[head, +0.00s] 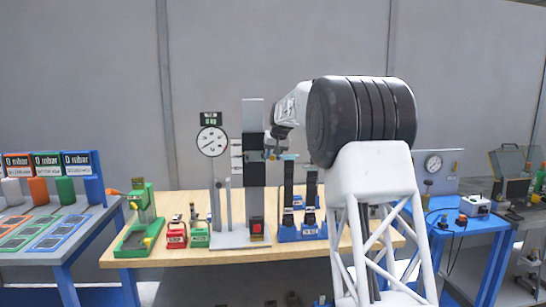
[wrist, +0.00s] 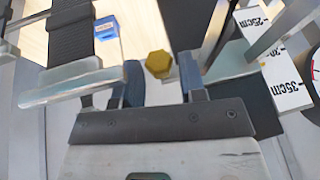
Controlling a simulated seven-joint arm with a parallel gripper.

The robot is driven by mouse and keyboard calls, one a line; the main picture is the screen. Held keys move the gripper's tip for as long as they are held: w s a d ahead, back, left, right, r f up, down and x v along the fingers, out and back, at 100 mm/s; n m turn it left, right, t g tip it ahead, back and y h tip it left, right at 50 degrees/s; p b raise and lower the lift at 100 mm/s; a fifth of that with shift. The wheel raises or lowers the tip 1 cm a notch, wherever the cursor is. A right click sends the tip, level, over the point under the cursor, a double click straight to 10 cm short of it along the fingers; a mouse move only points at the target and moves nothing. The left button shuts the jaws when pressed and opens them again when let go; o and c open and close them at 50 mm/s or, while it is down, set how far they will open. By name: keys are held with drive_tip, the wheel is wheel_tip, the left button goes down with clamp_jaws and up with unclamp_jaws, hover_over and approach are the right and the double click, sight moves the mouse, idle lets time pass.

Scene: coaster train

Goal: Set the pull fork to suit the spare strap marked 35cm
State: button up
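My gripper (wrist: 160,68) is open, with its two fingers apart. A yellow hexagonal knob (wrist: 159,65) shows between the fingertips; I cannot tell whether they touch it. In the head view, my gripper (head: 273,150) is at the dark column (head: 254,185) of the test stand. Two black straps stand in blue holders (head: 300,232); their markings are unreadable.
A round dial gauge (head: 212,141) stands left of the column. Red and green small units (head: 187,236) and a green stand (head: 140,225) are on the wooden table (head: 130,254). Side benches stand left and right. My arm covers the table's right part.

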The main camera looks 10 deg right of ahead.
drive_tip(key=shift+f, duration=0.2)
clamp_jaws()
drive_tip(key=shift+w+r, duration=0.1)
drive_tip(key=shift+r, duration=1.9)
unclamp_jaws()
drive_tip(key=shift+r, duration=0.1)
drive_tip(key=v, duration=0.7)
drive_tip(key=shift+r, duration=0.25)
drive_tip(key=shift+d, duration=0.1)
